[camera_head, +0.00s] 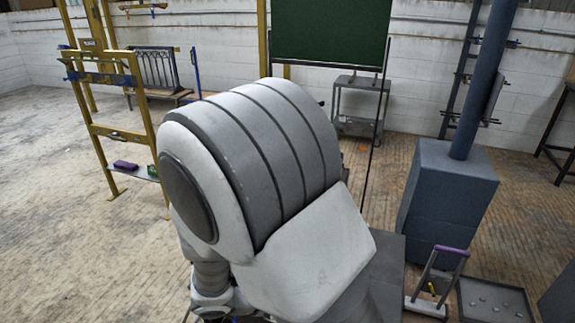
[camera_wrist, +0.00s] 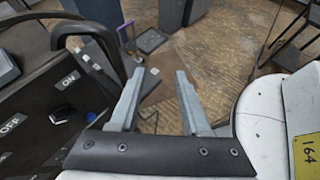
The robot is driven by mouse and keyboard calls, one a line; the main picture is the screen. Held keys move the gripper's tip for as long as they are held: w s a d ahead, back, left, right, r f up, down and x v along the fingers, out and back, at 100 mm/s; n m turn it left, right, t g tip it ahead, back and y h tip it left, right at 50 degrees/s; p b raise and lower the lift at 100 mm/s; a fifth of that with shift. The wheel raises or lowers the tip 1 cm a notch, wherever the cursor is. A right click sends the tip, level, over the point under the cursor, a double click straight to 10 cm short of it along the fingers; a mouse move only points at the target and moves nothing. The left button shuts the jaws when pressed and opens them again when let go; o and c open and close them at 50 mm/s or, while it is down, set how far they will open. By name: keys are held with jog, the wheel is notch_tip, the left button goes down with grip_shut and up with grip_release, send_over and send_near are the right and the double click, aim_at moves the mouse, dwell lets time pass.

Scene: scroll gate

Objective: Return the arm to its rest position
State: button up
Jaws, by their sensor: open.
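My arm (camera_head: 260,170) fills the middle of the head view, its large grey and white link bent up close to the camera. My gripper (camera_wrist: 160,73) shows in the wrist view with its two grey fingers apart. Nothing is between the fingers, and the wooden floor shows beyond them. The gripper does not show in the head view.
In the wrist view, a black panel (camera_wrist: 45,120) with ON and OFF labels is close at left. In the head view, a yellow frame (camera_head: 120,133) stands left, a green board (camera_head: 330,30) behind, and a blue-grey block (camera_head: 445,195) right. Open floor (camera_head: 60,220) lies left.

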jog(key=s+d+r+m+y, duration=0.2)
jog(key=r+m+y, duration=0.2)
jog(key=r+m, duration=0.2)
jog(key=s+d+r+m+t+y, duration=0.1)
jog(key=s+d+r+m+y, duration=0.1)
jog(key=r+m, duration=0.4)
jog(key=s+d+r+m+y, duration=0.3)
jog(key=s+r+m+y, duration=0.1)
jog(key=m, duration=0.5)
notch_tip(320, 180, up, 2)
jog(key=shift+s+r+t+y, duration=0.2)
jog(key=shift+r+t+y, duration=0.1)
jog(key=shift+y, duration=0.5)
